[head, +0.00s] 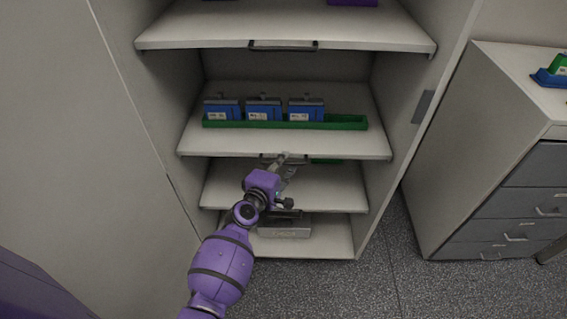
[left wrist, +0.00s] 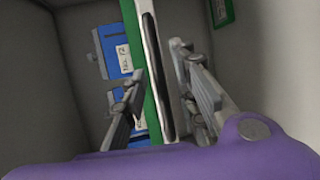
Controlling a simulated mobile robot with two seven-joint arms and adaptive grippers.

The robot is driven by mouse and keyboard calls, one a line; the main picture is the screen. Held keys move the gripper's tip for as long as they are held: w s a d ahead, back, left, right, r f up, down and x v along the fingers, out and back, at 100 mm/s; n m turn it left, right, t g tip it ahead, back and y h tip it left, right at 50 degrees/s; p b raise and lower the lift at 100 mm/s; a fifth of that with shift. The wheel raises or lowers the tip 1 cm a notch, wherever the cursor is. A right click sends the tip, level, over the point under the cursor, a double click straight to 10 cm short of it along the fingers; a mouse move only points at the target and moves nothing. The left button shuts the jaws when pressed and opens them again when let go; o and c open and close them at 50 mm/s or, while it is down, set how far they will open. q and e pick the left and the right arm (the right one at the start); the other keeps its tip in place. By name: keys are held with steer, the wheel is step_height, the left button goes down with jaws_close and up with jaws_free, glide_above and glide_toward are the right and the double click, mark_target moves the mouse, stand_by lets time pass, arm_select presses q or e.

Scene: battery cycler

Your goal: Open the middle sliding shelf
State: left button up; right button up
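The middle sliding shelf (head: 340,145) is a white board in the tall open cabinet. It carries a green tray (head: 350,123) with three blue battery units (head: 263,110). Its handle is on the front edge and is mostly hidden behind my left gripper (head: 284,161) in the head view. In the left wrist view the shelf's pale edge (left wrist: 140,35) and dark handle (left wrist: 157,75) run between the two fingers of my left gripper (left wrist: 165,100). The fingers are apart, one on each side of the handle; I cannot tell whether either touches it. My right gripper is not in view.
An upper shelf (head: 200,32) with its own handle (head: 283,45) is above. Lower shelves (head: 335,190) are below, the lowest holding a grey device (head: 285,232). A drawer cabinet (head: 470,150) stands to the right. Open floor (head: 400,270) lies in front.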

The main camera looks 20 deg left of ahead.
arm_select(q)
steer(key=shift+w, duration=0.3)
jaws_close()
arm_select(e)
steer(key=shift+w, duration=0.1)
arm_select(q)
steer(key=shift+s, duration=0.1)
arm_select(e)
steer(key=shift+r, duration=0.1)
